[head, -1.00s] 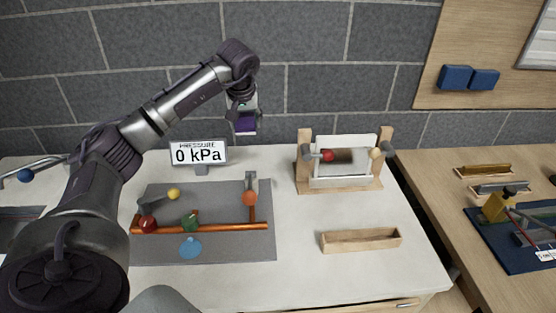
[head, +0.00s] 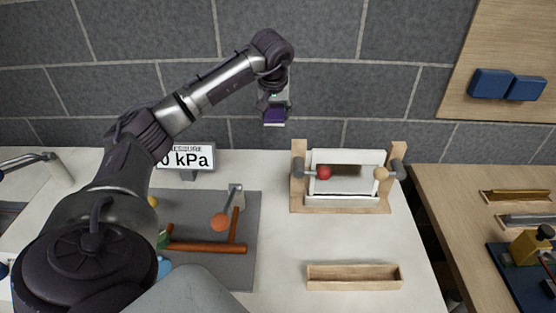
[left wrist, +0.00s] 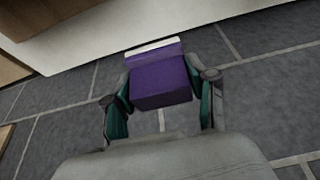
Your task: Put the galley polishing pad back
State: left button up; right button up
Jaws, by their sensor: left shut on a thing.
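My left gripper (head: 273,104) is shut on a purple block-like pad (head: 274,116) with a white layer on one face, which looks like the polishing pad. It holds the pad in the air before the grey block wall, above the back of the white counter (head: 280,240). In the left wrist view the pad (left wrist: 160,84) sits between the two green-sided fingers (left wrist: 160,97), its white edge facing away from me. An open, narrow wooden tray (head: 354,284) stands empty at the counter's front right. My right gripper is not in view.
A wooden-framed roller device (head: 346,197) with red and tan knobs stands behind the tray. A pressure sign (head: 186,158) and a grey mat (head: 225,270) with copper pipes are at left, partly behind my arm. Blue pads (head: 490,82) are on a wall board at right.

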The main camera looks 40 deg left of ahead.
aim_at(271, 120)
pick_arm(q)
jog(key=f+b, duration=0.1)
jog(key=s+f+b, duration=0.1)
jog(key=f+b, duration=0.1)
jog(key=shift+f, duration=0.25)
jog(key=f+b, duration=0.1)
jog(key=f, duration=0.2)
jog(key=f+b, duration=0.1)
jog(key=f, duration=0.2)
jog(key=f+b, duration=0.1)
jog(key=f, duration=0.3)
jog(key=shift+w+f+b, duration=0.1)
jog(key=shift+w+b, duration=0.15)
jog(key=shift+b, duration=0.1)
notch_tip(271, 120, down, 4)
jog(key=shift+s+r+p, duration=0.1)
jog(key=shift+r+p, duration=0.15)
jog(key=shift+p, duration=0.05)
jog(key=shift+f, duration=0.35)
jog(key=o, duration=1)
